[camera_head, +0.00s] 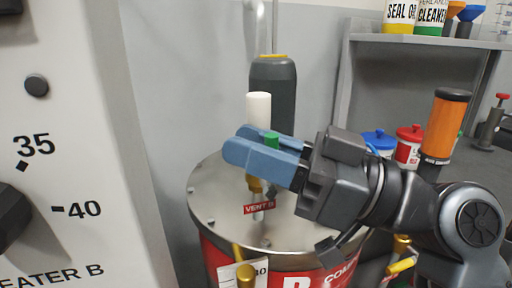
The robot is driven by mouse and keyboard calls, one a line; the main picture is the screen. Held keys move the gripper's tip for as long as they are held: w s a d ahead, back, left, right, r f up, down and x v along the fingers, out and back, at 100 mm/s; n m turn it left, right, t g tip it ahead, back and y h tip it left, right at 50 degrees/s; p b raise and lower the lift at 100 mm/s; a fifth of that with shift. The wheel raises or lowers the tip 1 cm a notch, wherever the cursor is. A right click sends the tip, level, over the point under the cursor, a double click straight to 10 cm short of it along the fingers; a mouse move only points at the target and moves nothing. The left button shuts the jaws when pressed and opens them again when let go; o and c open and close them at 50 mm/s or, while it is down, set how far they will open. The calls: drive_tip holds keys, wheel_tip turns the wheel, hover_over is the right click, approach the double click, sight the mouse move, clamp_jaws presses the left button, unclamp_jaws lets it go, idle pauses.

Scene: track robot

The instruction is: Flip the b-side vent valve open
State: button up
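The b-side vent valve stands on the silver lid (222,212) of a red drum, by a red "VENT B" tag (259,209). Its brass body (254,184) shows just below my fingers. A green piece (271,139), which looks like the valve's handle, shows at the top between my two blue fingers. My gripper (240,145) reaches in from the right, over the lid, with its fingers around or beside this piece. The gap between the fingers is narrow. Whether they touch the green piece is hard to see. The fingers hide much of the valve.
A white cylinder (258,107) and a dark grey bottle-shaped part (273,88) rise behind my fingers. A white panel with a dial (95,150) stands close at left. An orange cylinder (445,125), blue (378,142) and red-lidded (409,146) containers stand at right, below a shelf (430,42).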

drive_tip(key=b+v, duration=0.1)
drive_tip(key=v, duration=0.6)
drive_tip(key=shift+s+d+b, duration=0.15)
drive_tip(key=shift+d+b, duration=0.15)
drive_tip(key=shift+d, duration=0.05)
drive_tip(key=shift+f, duration=0.1)
